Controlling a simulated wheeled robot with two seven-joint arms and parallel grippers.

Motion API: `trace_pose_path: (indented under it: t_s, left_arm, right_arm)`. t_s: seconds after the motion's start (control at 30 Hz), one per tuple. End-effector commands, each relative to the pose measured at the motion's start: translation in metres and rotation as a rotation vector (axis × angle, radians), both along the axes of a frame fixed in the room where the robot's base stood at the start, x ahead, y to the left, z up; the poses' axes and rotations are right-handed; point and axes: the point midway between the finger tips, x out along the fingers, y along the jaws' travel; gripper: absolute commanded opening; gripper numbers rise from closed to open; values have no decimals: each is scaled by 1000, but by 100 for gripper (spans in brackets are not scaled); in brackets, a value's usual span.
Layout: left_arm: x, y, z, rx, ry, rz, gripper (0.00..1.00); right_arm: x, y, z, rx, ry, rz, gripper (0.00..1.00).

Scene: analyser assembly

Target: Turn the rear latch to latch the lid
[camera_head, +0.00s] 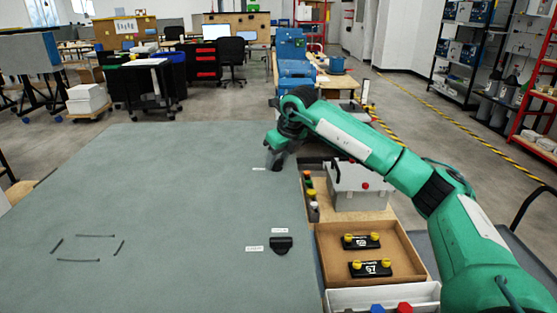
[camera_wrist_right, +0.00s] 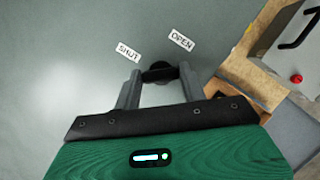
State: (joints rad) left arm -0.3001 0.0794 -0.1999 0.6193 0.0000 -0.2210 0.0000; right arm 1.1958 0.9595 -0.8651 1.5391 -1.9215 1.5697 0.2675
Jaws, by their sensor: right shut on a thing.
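The rear latch (camera_wrist_right: 158,72) is a dark knob between the fingers of my right gripper (camera_wrist_right: 161,82) in the right wrist view. The gripper is shut on it, and the fingers hide part of its handle. A white SHUT label (camera_wrist_right: 129,52) lies to its upper left and an OPEN label (camera_wrist_right: 181,40) to its upper right. I cannot tell which label the handle points to. In the head view my right gripper (camera_head: 277,160) reaches down at the far right part of the grey-green surface (camera_head: 150,200). I cannot make out a separate lid. My left gripper is not in view.
A second dark latch (camera_head: 281,245) with two white labels sits nearer on the surface. To the right are a wooden tray (camera_head: 325,270) with two black, yellow-knobbed parts, a grey box (camera_head: 358,187) and a white bin (camera_head: 335,298). The surface's left side is clear except for dark marks.

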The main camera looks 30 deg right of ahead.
Motion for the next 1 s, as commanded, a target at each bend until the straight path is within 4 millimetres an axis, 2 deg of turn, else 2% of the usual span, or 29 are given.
trace_pose_path:
  t_s: [0.53,1.0]
  left_arm:
    - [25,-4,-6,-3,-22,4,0]
    - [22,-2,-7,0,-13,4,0]
  right_arm:
    - [1,3,0,1,-2,-492,19]
    - [1,4,1,1,-2,-712,19]
